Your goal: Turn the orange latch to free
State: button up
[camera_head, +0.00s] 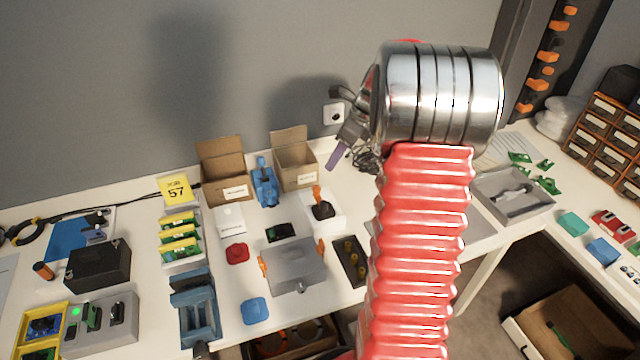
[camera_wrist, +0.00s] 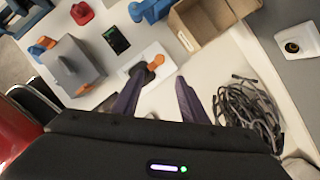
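An orange lever (camera_head: 317,192) stands on a black base (camera_head: 322,210) on a white plate (camera_head: 334,224). In the wrist view, the orange lever (camera_wrist: 155,56) and black base (camera_wrist: 141,73) lie just beyond my left fingertip. A grey box (camera_head: 295,268) has orange latches at its left (camera_head: 263,263) and right (camera_head: 321,250) sides; the box also shows in the wrist view (camera_wrist: 72,66). My gripper (camera_head: 337,155) is above the table, behind the lever. In the wrist view, its purple fingers (camera_wrist: 161,80) are apart with nothing between them.
Two open cartons (camera_head: 225,180) (camera_head: 296,172) stand by the wall with a blue vise-like tool (camera_head: 264,184) between them. A dark cable bundle (camera_wrist: 246,112) lies right of my fingers. A dark tray (camera_head: 350,263) sits right of the grey box. A red part (camera_head: 237,253) lies left of it.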

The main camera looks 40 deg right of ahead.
aim_at(317, 188)
dwell(0.3)
jog(key=x, duration=1.3)
jog(key=shift+w+a+f, duration=0.15)
jog(key=shift+w+f, duration=0.05)
jog(key=shift+f, duration=0.1)
